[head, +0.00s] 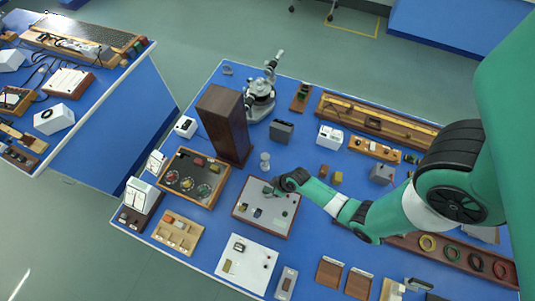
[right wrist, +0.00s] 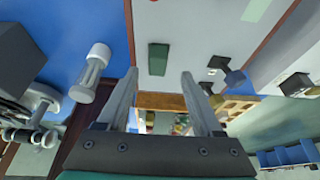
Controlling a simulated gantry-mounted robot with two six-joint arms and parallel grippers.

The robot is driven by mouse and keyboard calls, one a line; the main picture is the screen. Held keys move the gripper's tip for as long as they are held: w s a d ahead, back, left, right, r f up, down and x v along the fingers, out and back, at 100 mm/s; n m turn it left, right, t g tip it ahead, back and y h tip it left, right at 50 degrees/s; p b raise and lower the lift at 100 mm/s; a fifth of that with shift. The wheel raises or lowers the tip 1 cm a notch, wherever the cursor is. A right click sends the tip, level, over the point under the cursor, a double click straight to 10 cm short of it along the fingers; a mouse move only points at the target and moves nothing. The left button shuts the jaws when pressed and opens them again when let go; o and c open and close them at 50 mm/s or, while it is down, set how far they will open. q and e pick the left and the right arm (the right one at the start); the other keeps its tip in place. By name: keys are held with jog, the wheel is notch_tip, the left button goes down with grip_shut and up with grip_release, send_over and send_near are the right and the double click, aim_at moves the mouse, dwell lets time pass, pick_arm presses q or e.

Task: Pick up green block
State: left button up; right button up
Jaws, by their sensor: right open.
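The green block (right wrist: 158,58) lies on a white, brown-rimmed tray (right wrist: 205,30) in the right wrist view. My right gripper (right wrist: 160,75) is open, with its two fingers apart. In that view the block appears between and just past the fingertips, not gripped. In the head view my right gripper (head: 270,190) is over the upper part of the same tray (head: 280,226). The block cannot be told apart clearly there. My left gripper is not in view.
On the tray is a small dark knobbed piece (right wrist: 232,76). A pale cylinder (head: 265,160) stands just behind the tray. A tall brown box (head: 222,122) rises behind left. A round-dial board (head: 195,178) lies left, and a white panel (head: 246,262) lies in front.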

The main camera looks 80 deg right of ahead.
aim_at(268, 190)
jog(key=b+x, duration=0.1)
jog(key=x, duration=0.2)
jog(key=shift+w+d+f, duration=0.1)
jog(key=shift+d+f, duration=0.05)
jog(key=shift+f, duration=0.15)
grip_shut()
